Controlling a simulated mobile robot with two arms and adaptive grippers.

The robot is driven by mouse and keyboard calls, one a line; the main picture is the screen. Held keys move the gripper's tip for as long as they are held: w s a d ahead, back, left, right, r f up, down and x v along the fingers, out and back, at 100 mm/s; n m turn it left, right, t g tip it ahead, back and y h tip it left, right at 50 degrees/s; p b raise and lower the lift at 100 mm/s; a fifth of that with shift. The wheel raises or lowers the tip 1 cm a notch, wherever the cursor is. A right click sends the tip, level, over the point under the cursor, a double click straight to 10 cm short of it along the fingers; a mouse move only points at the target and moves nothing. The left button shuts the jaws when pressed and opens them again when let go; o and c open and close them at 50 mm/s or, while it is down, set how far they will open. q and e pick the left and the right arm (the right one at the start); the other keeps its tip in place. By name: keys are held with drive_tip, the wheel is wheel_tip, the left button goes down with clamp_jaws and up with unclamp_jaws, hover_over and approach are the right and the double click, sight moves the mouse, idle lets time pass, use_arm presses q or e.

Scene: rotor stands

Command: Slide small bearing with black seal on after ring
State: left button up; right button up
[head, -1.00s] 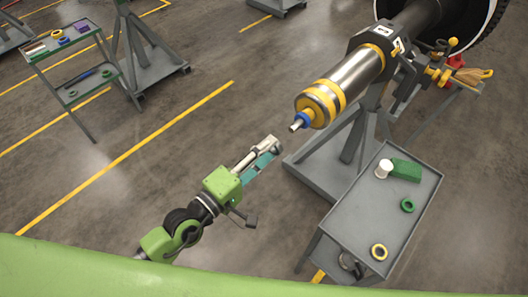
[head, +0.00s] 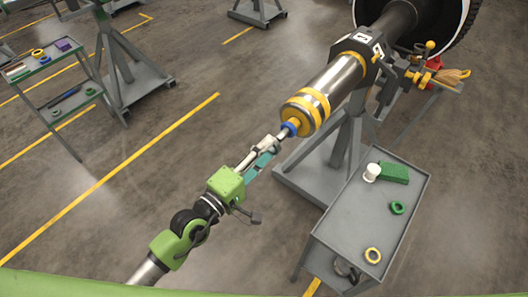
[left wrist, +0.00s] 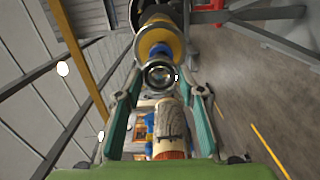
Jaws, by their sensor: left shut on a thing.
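My left gripper (head: 274,145) reaches the free end of the rotor shaft (head: 331,84). In the left wrist view, its teal-padded fingers (left wrist: 159,88) are closed on a small bearing (left wrist: 159,75), a dark-and-silver ring facing the camera. The bearing is roughly in line with the shaft end. A blue ring (head: 291,129) sits on the shaft just beyond the fingertips, in front of the yellow end; it also shows behind the bearing in the left wrist view (left wrist: 159,50). I cannot tell whether the bearing is around the shaft tip. The black seal is not clear. My right gripper is out of view.
The grey stand (head: 335,160) holds the rotor. Another cart (head: 43,65) stands far left. Floor left of my arm is clear.

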sight(278, 140)
use_arm(q)
drive_tip(key=shift+w+d, duration=0.25)
drive_tip(key=shift+w, duration=0.1)
drive_tip(key=shift+w+d, duration=0.1)
idle(0.5)
drive_tip(key=shift+w+d, duration=0.2)
drive_tip(key=shift+w, duration=0.1)
drive_tip(key=shift+w+d, duration=0.2)
drive_tip(key=shift+w, duration=0.05)
idle(0.4)
drive_tip(key=shift+x, duration=1.3)
drive_tip(key=shift+w+d, duration=0.2)
drive_tip(key=shift+w, duration=0.05)
idle(0.5)
drive_tip(key=o, duration=1.1)
